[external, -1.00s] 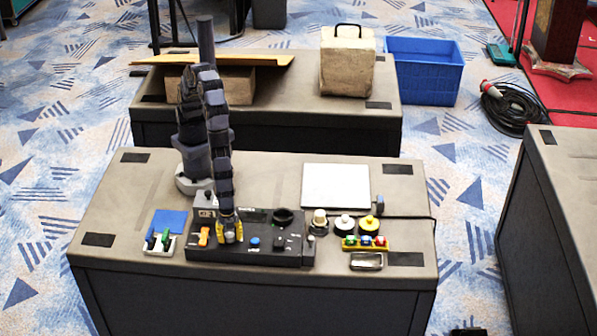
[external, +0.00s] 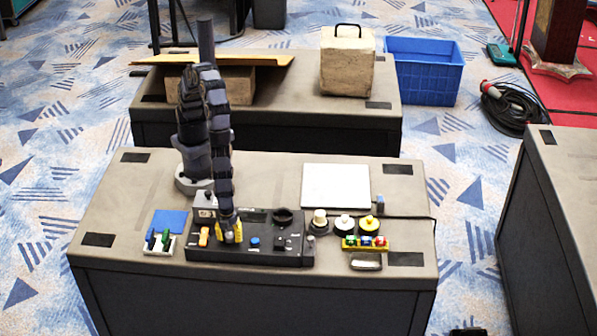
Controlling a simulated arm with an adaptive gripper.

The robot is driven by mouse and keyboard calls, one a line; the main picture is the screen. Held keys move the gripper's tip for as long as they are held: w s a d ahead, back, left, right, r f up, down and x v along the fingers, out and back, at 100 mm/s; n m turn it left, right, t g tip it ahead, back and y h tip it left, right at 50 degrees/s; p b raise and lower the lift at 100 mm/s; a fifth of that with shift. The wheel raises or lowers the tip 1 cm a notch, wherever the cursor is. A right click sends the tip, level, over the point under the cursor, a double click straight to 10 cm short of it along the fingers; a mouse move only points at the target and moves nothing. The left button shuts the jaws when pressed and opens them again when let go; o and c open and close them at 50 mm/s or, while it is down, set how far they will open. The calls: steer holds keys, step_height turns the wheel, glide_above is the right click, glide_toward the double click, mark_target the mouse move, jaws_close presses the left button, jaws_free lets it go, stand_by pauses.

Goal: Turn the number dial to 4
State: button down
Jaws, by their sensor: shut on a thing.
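A black control panel (external: 208,254) lies along the front of the near table. My gripper (external: 229,237) points down over the panel's left-centre part, with its yellow fingers on either side of a small knob, which appears to be the number dial. It is shut on that knob. The fingers hide most of the dial, and its numbers and pointer setting cannot be read.
An orange switch (external: 204,236) is just left of my gripper, and a blue button (external: 255,241) just right. A black round knob (external: 283,215) is further right. Several round buttons, a row of coloured switches (external: 365,243) and a white plate (external: 336,185) lie right of the panel.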

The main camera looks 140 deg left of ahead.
mark_target(229, 235)
steer(key=c, duration=0.7)
jaws_free()
steer(key=shift+o, duration=0.2)
step_height(229, 235, up, 12)
steer(key=s+a+r+n, duration=0.3)
steer(key=s+a+r, duration=0.1)
steer(key=s, duration=0.3)
steer(key=s+a+r+n+g, duration=0.1)
steer(key=s+a+r+n, duration=0.2)
steer(key=s, duration=0.5)
steer(key=s+a+r+n, duration=0.3)
steer(key=s+r, duration=0.3)
steer(key=s, duration=0.2)
steer(key=shift+a+n+g, duration=0.4)
steer(key=shift+a, duration=0.4)
